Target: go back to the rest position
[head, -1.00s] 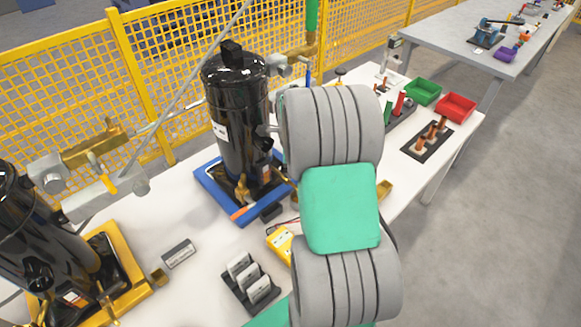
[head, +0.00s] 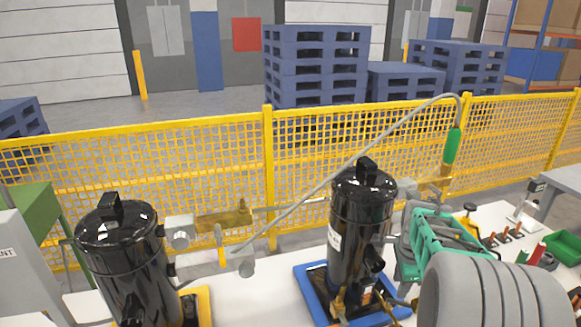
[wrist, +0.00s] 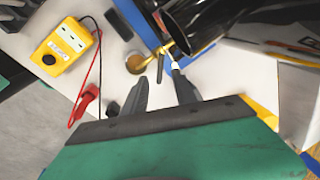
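My gripper (wrist: 162,90) shows in the wrist view as two dark fingers with a gap between them; it is open and I see nothing held. It hangs above the white table, close to the blue tray (wrist: 128,12) and the black compressor (wrist: 203,22). In the head view my grey and green arm is at the lower right, beside the right black compressor (head: 358,225) on its blue tray (head: 308,280). The gripper fingers cannot be made out there.
The wrist view shows a yellow meter (wrist: 68,46), a red clip (wrist: 84,102) and a brass cup (wrist: 136,64). In the head view, another black compressor (head: 122,255) stands left on a yellow tray (head: 203,303). A yellow mesh fence (head: 180,155) runs behind; a green bin (head: 563,247) is right.

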